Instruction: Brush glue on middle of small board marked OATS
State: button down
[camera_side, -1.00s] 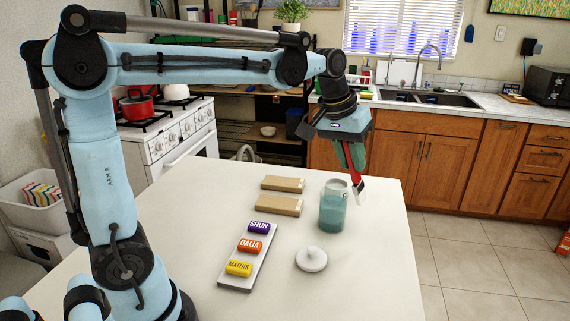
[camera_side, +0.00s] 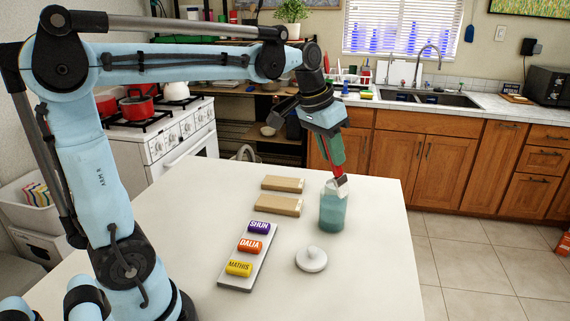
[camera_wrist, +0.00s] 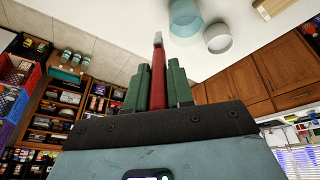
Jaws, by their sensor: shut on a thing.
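My gripper (camera_side: 335,158) is shut on a red-handled brush (camera_side: 339,178) that hangs down with a pale tip. In the side view the tip overlaps the mouth of a glass jar of teal glue (camera_side: 331,212). In the wrist view the brush (camera_wrist: 158,78) points away from my green fingers (camera_wrist: 157,90), and its tip looks apart from the jar (camera_wrist: 184,18). Two small tan boards lie on the table, a farther one (camera_side: 283,184) and a nearer one (camera_side: 278,205). I cannot read any OATS mark on either.
A grey-white strip (camera_side: 234,281) carries coloured blocks marked SHUN (camera_side: 259,227), DALIA (camera_side: 250,246) and MATHIS (camera_side: 239,268). A round white knobbed lid (camera_side: 311,260) lies in front of the jar. The white table (camera_side: 365,280) is clear at front right.

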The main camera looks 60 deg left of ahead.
jog(key=w+a+y, duration=0.2)
jog(key=a, duration=2.1)
jog(key=shift+d+f+n, duration=0.15)
jog(key=shift+f, duration=0.7)
jog(key=shift+d+f+n, duration=0.1)
jog(key=shift+f+n, duration=0.05)
jog(key=shift+f, duration=0.65)
